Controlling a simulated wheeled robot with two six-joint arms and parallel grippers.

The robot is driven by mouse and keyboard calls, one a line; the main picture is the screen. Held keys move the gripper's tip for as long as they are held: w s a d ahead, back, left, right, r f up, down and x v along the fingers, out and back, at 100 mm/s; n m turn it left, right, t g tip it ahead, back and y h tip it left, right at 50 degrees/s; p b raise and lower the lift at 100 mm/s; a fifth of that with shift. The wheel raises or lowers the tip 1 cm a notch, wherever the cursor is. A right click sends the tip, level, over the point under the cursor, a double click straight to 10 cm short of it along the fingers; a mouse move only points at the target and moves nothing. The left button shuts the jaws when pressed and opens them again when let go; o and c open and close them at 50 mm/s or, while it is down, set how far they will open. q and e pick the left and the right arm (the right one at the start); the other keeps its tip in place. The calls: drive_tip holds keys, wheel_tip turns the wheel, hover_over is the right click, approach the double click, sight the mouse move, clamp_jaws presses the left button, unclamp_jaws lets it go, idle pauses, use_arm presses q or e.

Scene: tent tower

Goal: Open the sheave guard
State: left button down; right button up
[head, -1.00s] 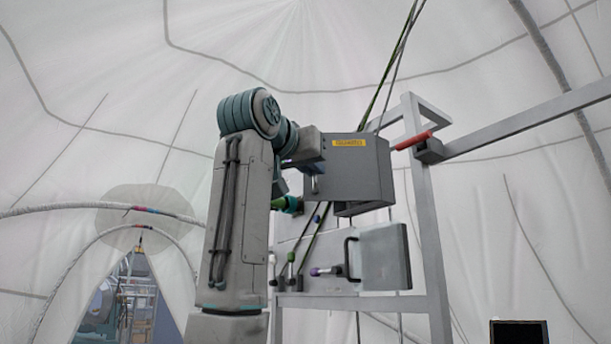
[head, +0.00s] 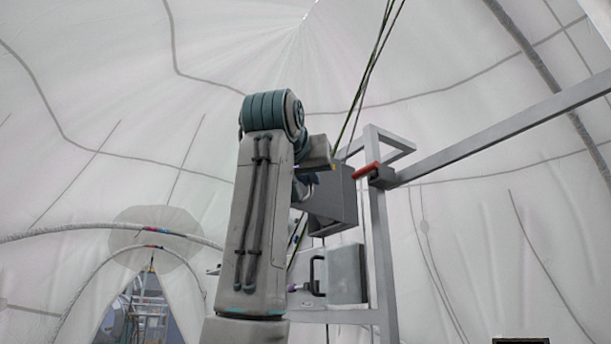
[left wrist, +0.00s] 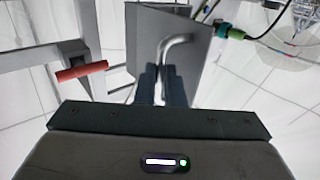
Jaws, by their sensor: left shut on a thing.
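The sheave guard (head: 345,195) is a grey sheet-metal cover on the frame, right of my left arm in the head view. It stands at an angle, its broad face turned and narrow. In the left wrist view its grey panel (left wrist: 145,28) fills the upper middle, with a bent metal handle (left wrist: 178,41) on it. My left gripper (left wrist: 160,82) is shut on this handle, its two dark fingers on either side. In the head view the left gripper (head: 301,190) is partly hidden behind my arm. My right gripper is not in view.
A grey upright frame (head: 380,250) with a long beam (head: 500,130) stands right of the guard. A red lever (head: 366,171) sticks out beside it. Below is a grey box (head: 346,273) with a black handle (head: 316,275). Green and dark ropes (head: 370,70) run up behind.

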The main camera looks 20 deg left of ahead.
use_arm(q)
drive_tip(key=shift+s+d+r, duration=0.1)
drive_tip(key=shift+d+r, duration=0.1)
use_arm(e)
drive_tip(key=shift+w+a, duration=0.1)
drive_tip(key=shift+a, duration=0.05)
